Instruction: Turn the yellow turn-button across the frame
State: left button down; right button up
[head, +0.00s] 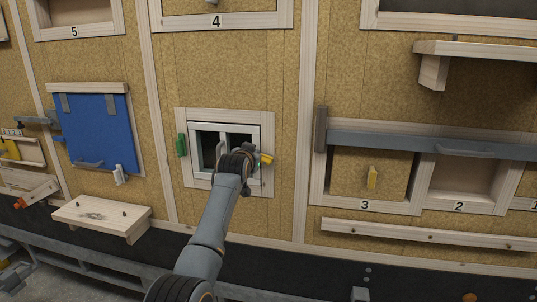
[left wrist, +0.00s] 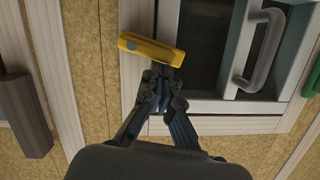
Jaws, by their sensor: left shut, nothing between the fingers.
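The yellow turn-button (head: 267,158) is on the right side of the small window's wooden frame (head: 267,182) in the head view. In the left wrist view the turn-button (left wrist: 150,48) lies crosswise, slightly tilted, with a grey pivot disc near its left end. Its other end reaches over the window's edge. My left gripper (head: 246,160) is in front of the window, its fingertips largely hidden by the wrist. In the left wrist view the gripper (left wrist: 163,78) is shut and empty, its tips right at the button's lower edge; I cannot tell if they touch. My right gripper is out of view.
A green turn-button (head: 181,145) is on the frame's left side. A grey handle (left wrist: 258,50) stands out from the window. A blue panel (head: 104,130) and small shelf (head: 102,214) are left; a grey bar (head: 390,143) and numbered compartments are right.

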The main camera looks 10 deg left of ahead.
pick_arm(q)
jog(key=r+p, duration=0.2)
jog(key=r, duration=0.1)
jog(key=r+p, duration=0.2)
jog(key=shift+d, duration=0.3)
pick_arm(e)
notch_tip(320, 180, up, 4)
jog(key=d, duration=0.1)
pick_arm(q)
jog(key=f+b+v, duration=0.1)
jog(key=b+v, duration=0.4)
jog(key=v, duration=0.4)
jog(key=shift+s+d, duration=0.25)
jog(key=shift+s, duration=0.3)
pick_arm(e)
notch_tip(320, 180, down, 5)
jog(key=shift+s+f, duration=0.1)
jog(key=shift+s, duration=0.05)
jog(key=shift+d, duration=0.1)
